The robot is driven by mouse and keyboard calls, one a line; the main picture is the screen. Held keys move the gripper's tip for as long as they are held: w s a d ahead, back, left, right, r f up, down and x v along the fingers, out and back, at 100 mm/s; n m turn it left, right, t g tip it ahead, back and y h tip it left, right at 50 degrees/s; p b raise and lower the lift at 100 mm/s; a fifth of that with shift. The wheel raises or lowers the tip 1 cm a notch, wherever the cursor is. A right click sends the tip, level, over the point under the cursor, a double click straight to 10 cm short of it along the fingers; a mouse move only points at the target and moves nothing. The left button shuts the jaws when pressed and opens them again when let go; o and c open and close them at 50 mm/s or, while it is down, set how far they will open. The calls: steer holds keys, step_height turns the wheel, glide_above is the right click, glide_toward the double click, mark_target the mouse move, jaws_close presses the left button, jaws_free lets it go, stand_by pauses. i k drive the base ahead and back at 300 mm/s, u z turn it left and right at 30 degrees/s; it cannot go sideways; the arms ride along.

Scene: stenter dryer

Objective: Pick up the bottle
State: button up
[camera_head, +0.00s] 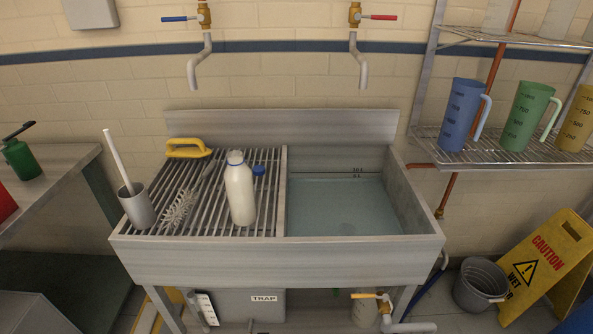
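A white bottle (240,188) with a greyish top stands upright on the slatted drain rack (268,207) on the left half of the steel sink. A small blue cap (259,170) lies on the rack just right of the bottle's neck. Nothing stands in front of the bottle in this view. My gripper does not show in the head camera view.
Left of the bottle are a bristle brush (180,208), a grey cup (137,206) with a white stick and a yellow-handled brush (188,148). The basin (345,205) to the right holds water. Coloured jugs (463,115) stand on a wire shelf; a caution sign (545,262) stands on the floor.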

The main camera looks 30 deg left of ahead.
mark_target(238, 176)
steer(key=u, duration=0.45)
steer(key=i, duration=0.1)
steer(key=z, duration=1.45)
steer(key=k, duration=2.6)
steer(key=u, duration=1.5)
steer(key=i, duration=1)
